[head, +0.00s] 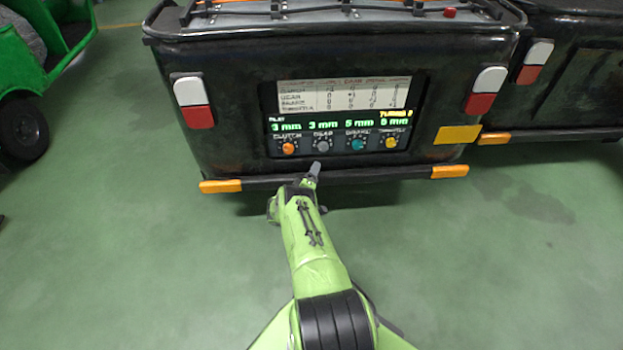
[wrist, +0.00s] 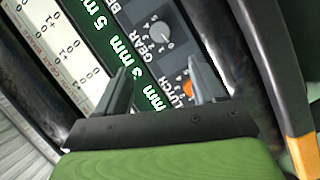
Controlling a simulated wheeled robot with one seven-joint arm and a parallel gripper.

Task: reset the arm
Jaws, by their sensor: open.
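My green arm reaches forward from the bottom of the head view. My gripper (head: 315,168) is in front of the lower edge of the black rickshaw's rear panel, below the row of knobs. In the wrist view my gripper (wrist: 160,88) has its two grey fingers spread apart with nothing held between them. The orange clutch knob (wrist: 187,88) is partly hidden by one finger, and the grey gear knob (wrist: 162,30) shows beyond the fingers. Whether a finger touches the panel I cannot tell. In the head view the clutch knob (head: 288,148) and gear knob (head: 322,145) are visible.
The panel also has a teal knob (head: 357,144), a yellow knob (head: 391,143), a green-lettered display (head: 340,125) and a printed chart (head: 345,95). A bumper (head: 385,174) runs below. A green vehicle (head: 50,55) stands at left. The green floor (head: 130,270) around my arm is clear.

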